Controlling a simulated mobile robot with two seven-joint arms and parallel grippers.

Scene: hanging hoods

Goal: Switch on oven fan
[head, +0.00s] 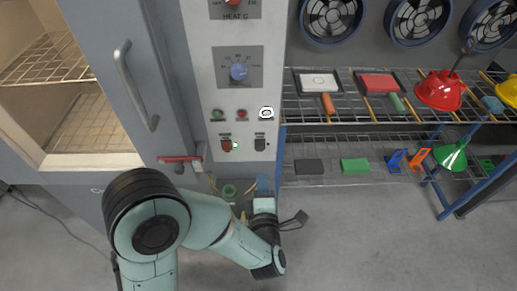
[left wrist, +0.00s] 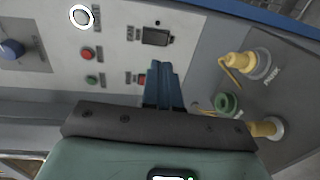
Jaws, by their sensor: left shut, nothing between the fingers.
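The oven's pale control panel (head: 205,100) is in the middle of the head view. Low on it are a red rocker switch (head: 226,144) and a dark one (head: 260,144); their labels are too small to read. My left gripper (head: 263,181) is shut and empty, just below the dark switch in the head view. In the left wrist view its blue fingers (left wrist: 166,82) point at the panel beside the red switch (left wrist: 142,79), partly covering it. The dark switch (left wrist: 155,36) lies beyond the fingertips. Contact cannot be told. My right gripper is out of view.
Above the switches are green (head: 217,115) and red (head: 242,114) buttons, a white-ringed button (head: 266,113) and a blue dial (head: 238,72). Yellow valves (left wrist: 248,66) sit beside the fingers. A wire shelf (head: 340,118) stands right; an oven door handle (head: 133,85) projects left.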

